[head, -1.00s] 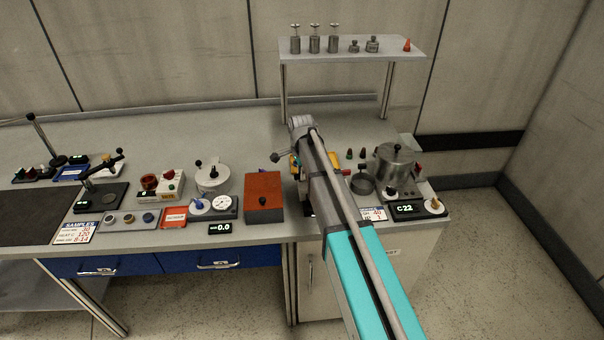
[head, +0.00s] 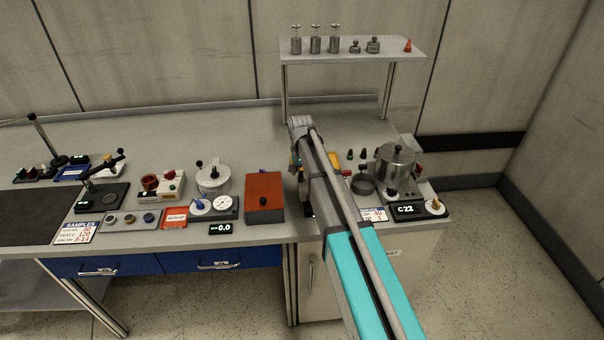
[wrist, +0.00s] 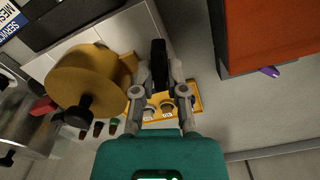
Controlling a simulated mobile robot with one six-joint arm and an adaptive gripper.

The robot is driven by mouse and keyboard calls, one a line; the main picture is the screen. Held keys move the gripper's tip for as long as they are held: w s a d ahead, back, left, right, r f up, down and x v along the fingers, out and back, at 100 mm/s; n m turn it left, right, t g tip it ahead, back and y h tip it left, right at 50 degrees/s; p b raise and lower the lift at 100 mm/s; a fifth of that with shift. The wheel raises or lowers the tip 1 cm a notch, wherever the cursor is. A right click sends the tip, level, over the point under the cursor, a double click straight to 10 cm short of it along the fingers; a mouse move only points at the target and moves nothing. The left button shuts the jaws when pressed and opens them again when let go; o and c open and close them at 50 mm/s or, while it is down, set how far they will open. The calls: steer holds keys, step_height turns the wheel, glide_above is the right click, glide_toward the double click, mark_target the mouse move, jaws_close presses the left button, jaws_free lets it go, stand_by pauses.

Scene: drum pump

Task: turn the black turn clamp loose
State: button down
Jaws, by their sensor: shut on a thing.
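In the wrist view the black turn clamp (wrist: 158,54) is an upright black bar at the upper middle. My gripper (wrist: 160,75) is shut on it, with one grey finger on each side. A yellow drum-shaped body (wrist: 88,75) with a black knob lies just left of the clamp, and a yellow base plate (wrist: 185,104) shows below and behind the fingers. In the head view my arm hides the clamp and the fingers; only a bit of yellow (head: 335,160) shows right of the arm.
An orange-red box (head: 264,195) stands close left of my arm; it also fills the upper right of the wrist view (wrist: 265,35). A steel pot (head: 395,168) and small bottles (head: 357,154) stand to the right. A raised shelf (head: 350,47) is behind.

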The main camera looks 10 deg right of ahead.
steer(key=shift+a+n, duration=0.1)
steer(key=shift+n, duration=1.8)
steer(key=c, duration=0.7)
jaws_free()
steer(key=shift+m, duration=0.3)
